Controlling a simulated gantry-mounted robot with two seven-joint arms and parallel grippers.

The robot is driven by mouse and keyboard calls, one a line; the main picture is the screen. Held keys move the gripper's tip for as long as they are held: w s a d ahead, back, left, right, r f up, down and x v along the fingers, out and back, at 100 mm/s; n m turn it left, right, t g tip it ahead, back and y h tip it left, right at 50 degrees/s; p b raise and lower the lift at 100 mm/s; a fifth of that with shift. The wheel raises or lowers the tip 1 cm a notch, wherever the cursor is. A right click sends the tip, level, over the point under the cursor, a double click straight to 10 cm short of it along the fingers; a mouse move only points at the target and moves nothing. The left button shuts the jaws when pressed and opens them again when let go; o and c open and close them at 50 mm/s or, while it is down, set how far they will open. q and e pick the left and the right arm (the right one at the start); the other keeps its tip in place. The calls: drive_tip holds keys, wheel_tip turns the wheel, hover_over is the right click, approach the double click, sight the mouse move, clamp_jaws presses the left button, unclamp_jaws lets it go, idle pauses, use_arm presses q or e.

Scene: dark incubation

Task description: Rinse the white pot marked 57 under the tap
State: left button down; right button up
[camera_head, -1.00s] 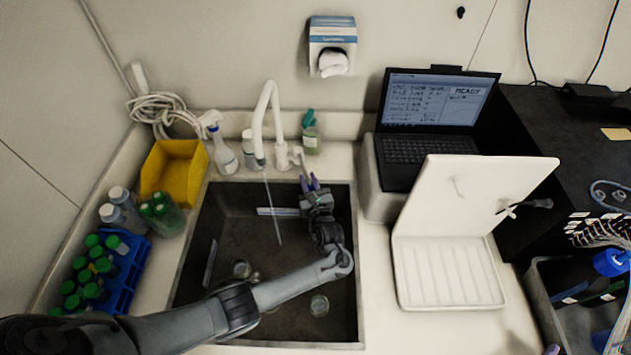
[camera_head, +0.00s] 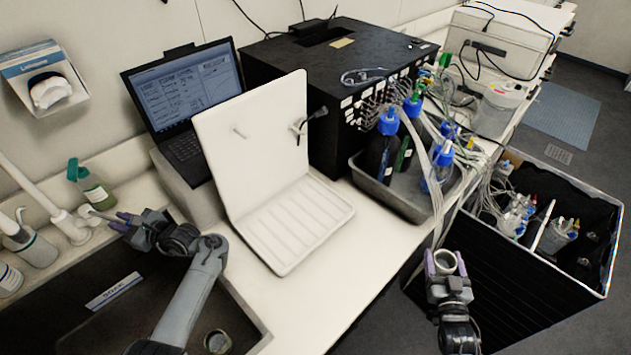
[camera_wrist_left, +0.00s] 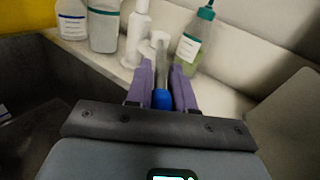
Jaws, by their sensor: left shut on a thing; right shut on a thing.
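My left gripper (camera_head: 122,222) is shut on the tap's lever beside the sink, at the left of the head view. In the left wrist view, the purple fingers (camera_wrist_left: 162,92) close around the grey lever with a blue tip (camera_wrist_left: 162,99). The white tap (camera_head: 70,226) is cut off at the left of the head view, so its outlet and any water there are hidden. My right gripper (camera_head: 446,270) is shut on a small, round, open-topped white pot (camera_head: 447,262), upright in front of the black bin. No number is readable on the pot.
The dark sink (camera_head: 65,310) is at lower left, with a small glass (camera_head: 217,341) in it. An open white case (camera_head: 315,208) stands on the counter between the grippers. A grey tray (camera_head: 405,192) of blue-capped bottles and a black bin (camera_head: 520,300) lie right.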

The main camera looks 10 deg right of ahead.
drive_tip(key=shift+w+d+f, duration=0.1)
drive_tip(key=shift+f, duration=0.3)
use_arm(q)
drive_tip(key=c, duration=1.2)
unclamp_jaws()
drive_tip(key=shift+w, duration=0.1)
drive_tip(key=shift+o, duration=0.2)
drive_tip(key=shift+d, duration=0.1)
